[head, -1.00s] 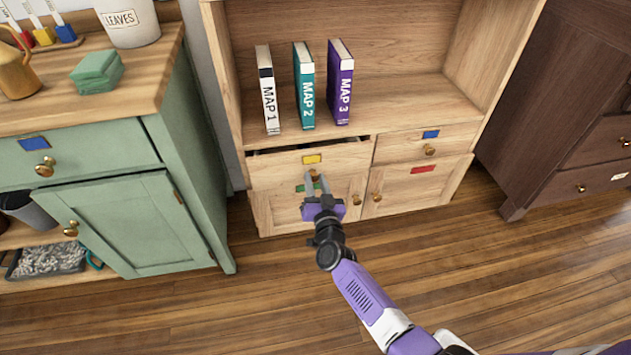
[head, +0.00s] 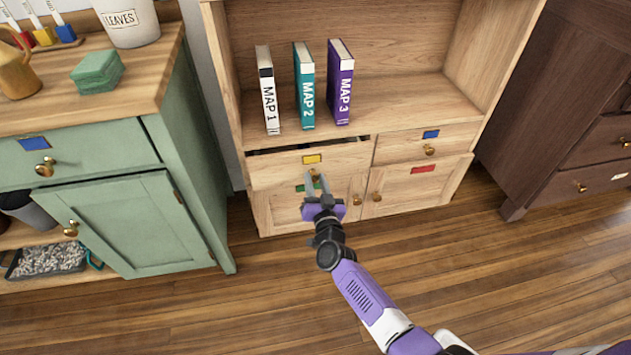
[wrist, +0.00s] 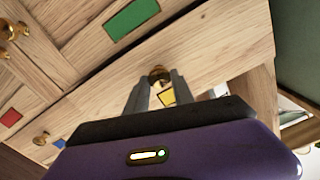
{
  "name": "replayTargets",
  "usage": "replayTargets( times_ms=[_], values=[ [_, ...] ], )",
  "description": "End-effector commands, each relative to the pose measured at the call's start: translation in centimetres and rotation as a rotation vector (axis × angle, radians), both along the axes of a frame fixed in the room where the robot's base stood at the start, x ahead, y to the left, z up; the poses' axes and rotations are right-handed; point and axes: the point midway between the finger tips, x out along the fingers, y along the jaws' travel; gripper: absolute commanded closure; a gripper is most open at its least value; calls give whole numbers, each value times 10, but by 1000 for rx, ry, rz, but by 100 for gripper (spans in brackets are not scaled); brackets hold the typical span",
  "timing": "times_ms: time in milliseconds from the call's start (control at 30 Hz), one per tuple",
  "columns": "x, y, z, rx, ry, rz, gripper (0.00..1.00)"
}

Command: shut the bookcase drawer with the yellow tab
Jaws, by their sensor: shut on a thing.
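The bookcase drawer with the yellow tab (head: 270,172) is the upper left drawer of the wooden bookcase. It stands slightly open, with a dark gap along its top edge. Its yellow tab (head: 312,159) is on the front, above a brass knob (head: 314,174). My gripper (head: 317,180) is at the drawer front, shut on the knob. In the wrist view the knob (wrist: 159,75) sits between my two fingertips (wrist: 160,82), and the yellow tab (wrist: 168,97) shows partly behind the fingers.
A closed drawer with a blue tab (head: 431,134) is to the right. Cupboard doors with green (head: 306,188) and red (head: 423,169) tabs are below. Several books stand on the shelf, including MAP 2 (head: 304,88). A green cabinet (head: 120,220) stands left; the wooden floor in front is clear.

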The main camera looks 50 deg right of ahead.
Motion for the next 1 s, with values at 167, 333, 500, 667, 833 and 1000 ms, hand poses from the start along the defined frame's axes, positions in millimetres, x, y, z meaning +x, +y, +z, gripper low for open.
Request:
replayTargets(
  times_ms=[167,333,500,667,833,1000],
  values=[
    [8,-6,-1,0,0,0,100],
    [23,-16,-1,-1,1,0,100],
    [32,-22,-1,0,1,0,100],
    [34,-23,-1,1,2,1,100],
    [34,-23,0,1,2,1,100],
    [34,-23,0,1,1,0,49]
  ],
)
